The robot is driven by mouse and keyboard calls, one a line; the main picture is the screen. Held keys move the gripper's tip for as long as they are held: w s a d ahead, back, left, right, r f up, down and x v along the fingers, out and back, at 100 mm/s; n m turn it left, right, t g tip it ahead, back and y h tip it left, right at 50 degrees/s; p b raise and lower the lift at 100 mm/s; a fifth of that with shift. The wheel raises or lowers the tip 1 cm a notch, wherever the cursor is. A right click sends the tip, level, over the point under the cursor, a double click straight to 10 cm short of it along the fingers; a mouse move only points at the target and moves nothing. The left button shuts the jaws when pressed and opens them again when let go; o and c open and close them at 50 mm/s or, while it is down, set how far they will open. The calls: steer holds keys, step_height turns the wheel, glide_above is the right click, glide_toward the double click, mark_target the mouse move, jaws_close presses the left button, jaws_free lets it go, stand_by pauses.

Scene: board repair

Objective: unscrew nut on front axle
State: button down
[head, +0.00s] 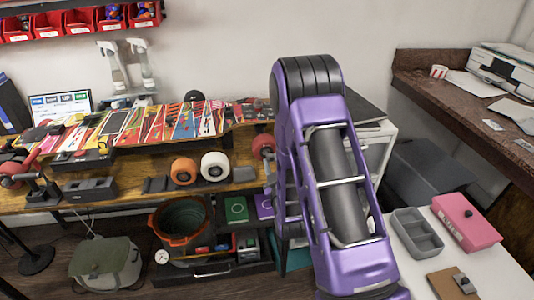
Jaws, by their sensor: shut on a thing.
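A skateboard with a colourful deck (170,124) lies across the wooden workbench (130,193). A red wheel (263,147) shows near its right end, right beside my purple arm. Another red wheel (14,166) shows at the far left. My arm rises in front of the right end of the board and hides what lies behind it. The nut and front axle cannot be made out. My gripper is hidden behind the arm, so what it holds cannot be seen.
An orange wheel (184,170) and a white wheel (215,166) stand at the bench's front edge. A grey tray (417,232) and a pink box (466,222) sit on a white table at right. Below are a bucket (181,220) and a green bag (105,263).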

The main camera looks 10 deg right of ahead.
steer(key=shift+s+r+p, duration=0.45)
steer(key=shift+s+r, duration=0.9)
steer(key=shift+r, duration=0.2)
